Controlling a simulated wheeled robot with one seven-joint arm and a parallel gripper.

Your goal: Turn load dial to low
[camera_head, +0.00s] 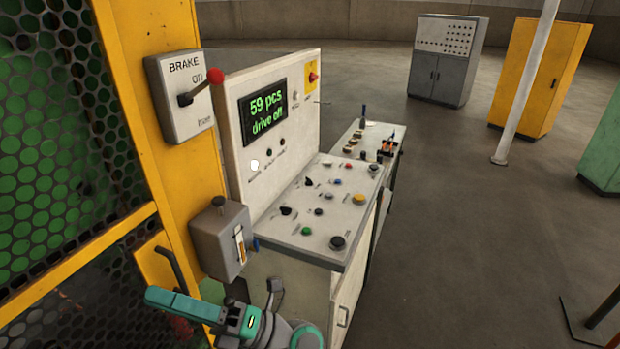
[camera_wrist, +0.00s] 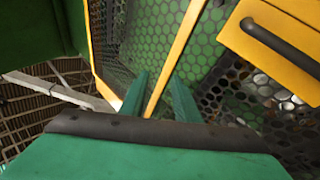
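The control console (camera_head: 292,236) stands right of the yellow frame. Its sloped top carries two black pointer knobs, one at the back (camera_head: 308,182) and one nearer the front left (camera_head: 286,211). Their labels are too small to read, so I cannot tell which is the load dial or its setting. My gripper (camera_head: 172,302) is low at the left, below and apart from the console top, pointing left toward the mesh guard. In the wrist view its two green fingers (camera_wrist: 160,80) stand apart with nothing between them.
A display (camera_head: 263,112) reads "59 pcs drive off". A brake box with a red-tipped lever (camera_head: 215,76) and a grey lever box (camera_head: 218,240) hang on the yellow frame. A yellow panel with a dark handle (camera_wrist: 285,38) is near my gripper.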

